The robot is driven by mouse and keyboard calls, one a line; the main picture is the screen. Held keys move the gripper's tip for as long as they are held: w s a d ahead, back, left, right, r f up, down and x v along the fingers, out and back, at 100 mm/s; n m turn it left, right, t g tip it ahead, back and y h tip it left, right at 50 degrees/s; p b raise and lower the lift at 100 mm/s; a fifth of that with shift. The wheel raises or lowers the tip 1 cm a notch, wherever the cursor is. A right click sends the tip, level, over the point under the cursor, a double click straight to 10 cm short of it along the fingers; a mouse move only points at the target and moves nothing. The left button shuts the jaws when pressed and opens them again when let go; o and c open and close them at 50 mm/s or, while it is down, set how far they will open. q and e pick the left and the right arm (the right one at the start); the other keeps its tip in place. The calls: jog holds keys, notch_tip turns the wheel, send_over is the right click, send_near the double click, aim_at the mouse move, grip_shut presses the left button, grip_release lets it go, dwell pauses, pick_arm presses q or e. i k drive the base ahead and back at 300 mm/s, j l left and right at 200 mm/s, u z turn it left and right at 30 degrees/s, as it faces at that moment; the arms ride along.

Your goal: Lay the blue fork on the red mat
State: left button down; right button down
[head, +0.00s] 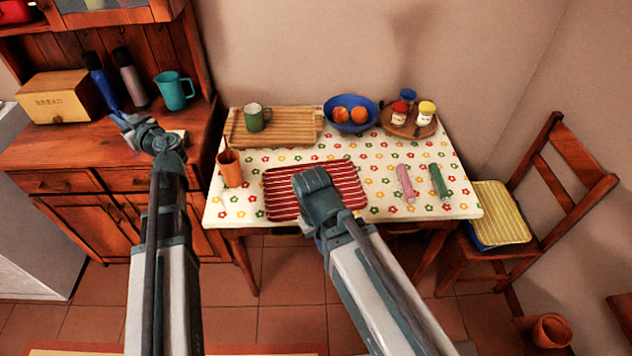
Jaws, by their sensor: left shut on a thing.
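My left gripper (128,124) is over the front of the wooden sideboard's top, at the left. The red mat (282,196), with pale stripes, lies at the front middle of the table, apart from the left gripper. My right gripper (318,197) is above the mat and covers part of it. Its fingers are hidden by its wrist, so its opening does not show.
Near the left gripper are a blue bottle (102,86), a dark bottle (131,80), a teal jug (173,90) and a wooden box (58,97). Around the mat are an orange cup (231,172), a wooden tray (290,127), a pink item (405,183) and a green item (438,182).

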aim_at(279, 192)
jog(key=l, duration=2.05)
